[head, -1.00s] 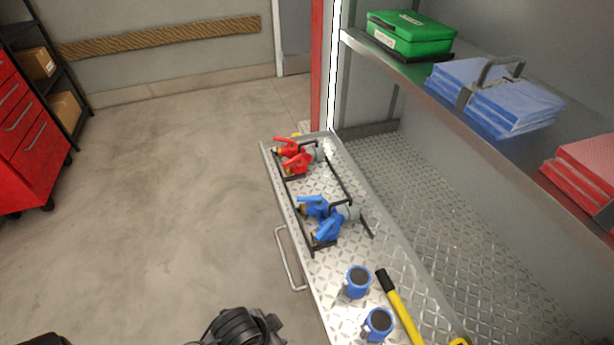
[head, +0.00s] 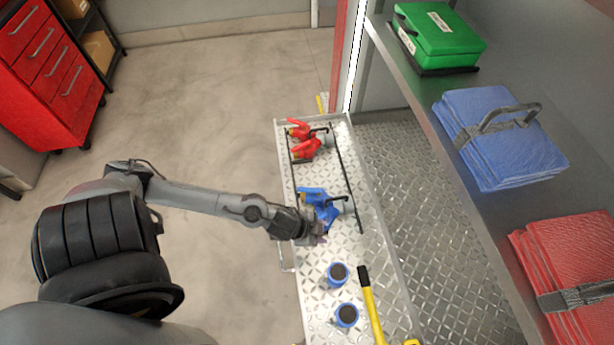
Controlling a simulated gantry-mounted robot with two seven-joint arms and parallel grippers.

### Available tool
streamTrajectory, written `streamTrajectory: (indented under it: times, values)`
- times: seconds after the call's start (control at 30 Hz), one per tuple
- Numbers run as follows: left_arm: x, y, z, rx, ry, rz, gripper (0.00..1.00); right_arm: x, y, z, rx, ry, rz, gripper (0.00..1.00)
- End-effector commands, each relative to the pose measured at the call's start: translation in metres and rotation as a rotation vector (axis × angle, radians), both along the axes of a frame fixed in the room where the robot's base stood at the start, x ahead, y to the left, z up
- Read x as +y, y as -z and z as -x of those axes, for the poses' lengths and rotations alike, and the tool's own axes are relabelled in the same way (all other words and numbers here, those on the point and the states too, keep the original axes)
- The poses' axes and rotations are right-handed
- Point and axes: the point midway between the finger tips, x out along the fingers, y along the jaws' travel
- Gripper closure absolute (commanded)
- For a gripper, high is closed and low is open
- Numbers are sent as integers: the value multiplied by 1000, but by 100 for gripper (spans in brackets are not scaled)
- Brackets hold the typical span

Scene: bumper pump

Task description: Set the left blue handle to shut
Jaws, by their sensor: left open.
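A pair of blue handles sits on a valve fitting in the metal tray. The farther blue handle (head: 311,191) points left, toward the tray's outer edge. The nearer blue handle (head: 328,217) lies just in front of it, close to my gripper. My left gripper (head: 318,239) is over the tray's left side, just below the nearer blue handle; its small fingers are hard to make out, and it looks empty. Whether it touches the handle I cannot tell. My right gripper is not in view.
Red handles (head: 302,130) sit farther back on the same black rack. Two blue-rimmed caps (head: 338,273) and a yellow tool with a black grip (head: 370,310) lie nearer in the tray (head: 385,262). A shelf with a green case (head: 440,38) overhangs the right.

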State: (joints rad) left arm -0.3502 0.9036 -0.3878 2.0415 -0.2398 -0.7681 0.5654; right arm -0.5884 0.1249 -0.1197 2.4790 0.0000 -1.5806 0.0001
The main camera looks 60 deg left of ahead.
Motion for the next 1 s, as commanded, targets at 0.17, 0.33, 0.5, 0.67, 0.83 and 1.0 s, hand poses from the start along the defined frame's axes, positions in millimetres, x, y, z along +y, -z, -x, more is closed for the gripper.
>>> streamTrajectory:
  times: [0.17,0.33,0.5,0.67,0.83,1.0]
  values:
    - [84,-23,-2,53,61,-30,55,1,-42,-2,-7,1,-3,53]
    - [150,-43,0,110,59,-38,55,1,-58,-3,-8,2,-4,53]
    - [184,-55,3,145,45,-38,55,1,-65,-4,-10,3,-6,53]
    - [192,-49,0,152,39,-34,55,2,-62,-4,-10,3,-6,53]
    - [189,-27,-11,151,38,-32,55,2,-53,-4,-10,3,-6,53]
    - [187,-1,-23,150,39,-34,55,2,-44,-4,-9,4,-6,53]
